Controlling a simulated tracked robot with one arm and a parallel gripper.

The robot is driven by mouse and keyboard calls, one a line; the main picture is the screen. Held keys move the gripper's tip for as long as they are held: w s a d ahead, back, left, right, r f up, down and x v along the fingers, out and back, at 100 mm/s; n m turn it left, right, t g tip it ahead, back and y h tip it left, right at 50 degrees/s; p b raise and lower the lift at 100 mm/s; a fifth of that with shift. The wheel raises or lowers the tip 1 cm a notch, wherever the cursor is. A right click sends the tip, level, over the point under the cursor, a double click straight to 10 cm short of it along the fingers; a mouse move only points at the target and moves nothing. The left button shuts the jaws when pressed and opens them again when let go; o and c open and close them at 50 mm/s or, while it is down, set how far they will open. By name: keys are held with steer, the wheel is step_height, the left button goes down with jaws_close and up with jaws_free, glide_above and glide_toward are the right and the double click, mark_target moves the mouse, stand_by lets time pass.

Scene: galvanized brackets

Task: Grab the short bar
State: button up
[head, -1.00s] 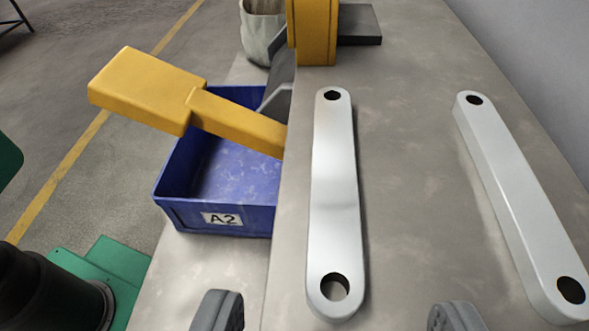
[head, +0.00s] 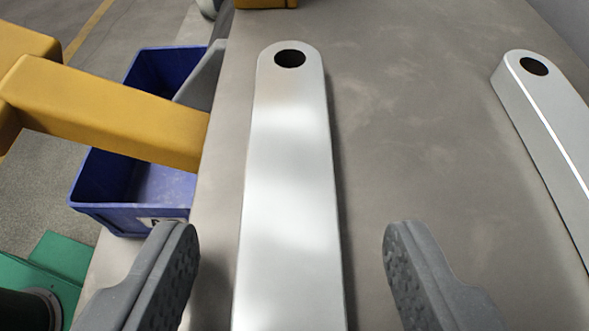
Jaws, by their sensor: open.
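A pale silver bar (head: 289,180) with rounded ends and a dark hole near its far end lies lengthwise on the grey surface. Its near end runs out of the bottom of the view. A second silver bar (head: 548,125) lies at the right, slanted and cut off by the picture's edge. I cannot tell from this view which bar is shorter. My gripper (head: 290,240) is open, with one dark grey finger on each side of the left bar. There are gaps between both fingers and the bar, and nothing is held.
The grey surface (head: 430,130) is clear between the bars. A blue bin (head: 110,200) stands at the left, with a yellow beam (head: 110,110) crossing above it. Another yellow part (head: 265,3) shows at the top edge. A grey wall is at the upper right.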

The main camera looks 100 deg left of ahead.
steer(key=shift+s+a+f, duration=0.1)
steer(key=shift+a+f, duration=0.05)
steer(key=shift+a, duration=0.1)
jaws_close()
